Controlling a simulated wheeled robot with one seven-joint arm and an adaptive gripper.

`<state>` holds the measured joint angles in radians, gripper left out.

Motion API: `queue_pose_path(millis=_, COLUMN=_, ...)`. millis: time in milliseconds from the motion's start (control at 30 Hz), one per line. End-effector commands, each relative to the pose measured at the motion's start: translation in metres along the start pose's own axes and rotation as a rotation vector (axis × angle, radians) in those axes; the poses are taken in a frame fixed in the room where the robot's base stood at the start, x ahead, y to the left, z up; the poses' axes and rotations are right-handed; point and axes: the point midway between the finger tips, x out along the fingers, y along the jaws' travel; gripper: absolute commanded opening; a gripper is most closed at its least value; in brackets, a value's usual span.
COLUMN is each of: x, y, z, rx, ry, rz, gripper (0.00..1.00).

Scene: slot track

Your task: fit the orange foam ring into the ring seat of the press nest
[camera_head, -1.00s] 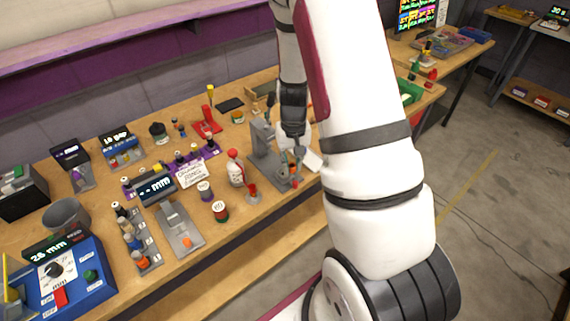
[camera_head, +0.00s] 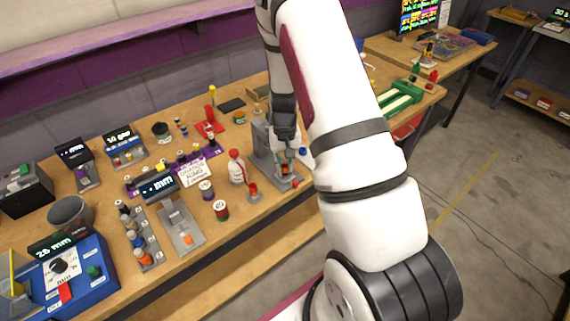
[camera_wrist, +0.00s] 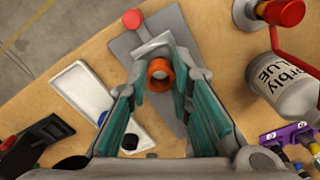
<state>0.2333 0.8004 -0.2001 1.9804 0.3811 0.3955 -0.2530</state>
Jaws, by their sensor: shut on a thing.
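The orange foam ring (camera_wrist: 160,74) is between my gripper's fingertips in the wrist view. My gripper (camera_wrist: 158,82), with teal finger pads, is shut on it. The grey press base (camera_wrist: 130,48) lies beneath, with a red knob (camera_wrist: 131,19) at its end. In the head view my gripper (camera_head: 284,158) is low over the press (camera_head: 263,144), beside its upright, with the ring (camera_head: 284,169) at its tips. The ring seat is hidden behind the ring and fingers, and I cannot tell whether the ring touches it.
A white bottle with a red cap (camera_head: 237,168) and a red-topped stand (camera_head: 253,191) are left of the press. A white tray (camera_wrist: 82,90) and a black-and-grey tool (camera_wrist: 40,143) lie on its other side. Bare table shows at the front edge.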

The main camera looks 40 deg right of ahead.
Motion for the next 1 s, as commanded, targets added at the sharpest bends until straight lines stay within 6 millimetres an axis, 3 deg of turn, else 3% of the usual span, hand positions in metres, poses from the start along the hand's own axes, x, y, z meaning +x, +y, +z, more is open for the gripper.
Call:
queue_pose_path(millis=467, x=0.012, y=0.000, z=0.000, rx=0.001, ry=-0.001, rz=0.000, gripper=0.09)
queue_pose_path(millis=500, x=0.012, y=0.000, z=0.000, rx=0.001, ry=-0.001, rz=0.001, gripper=0.22)
queue_pose_path(millis=600, x=0.012, y=0.000, z=0.001, rx=0.000, ry=-0.001, rz=0.000, gripper=0.40)
queue_pose_path(millis=1000, x=0.006, y=0.000, z=0.001, rx=-0.001, ry=0.000, rz=0.000, gripper=0.40)
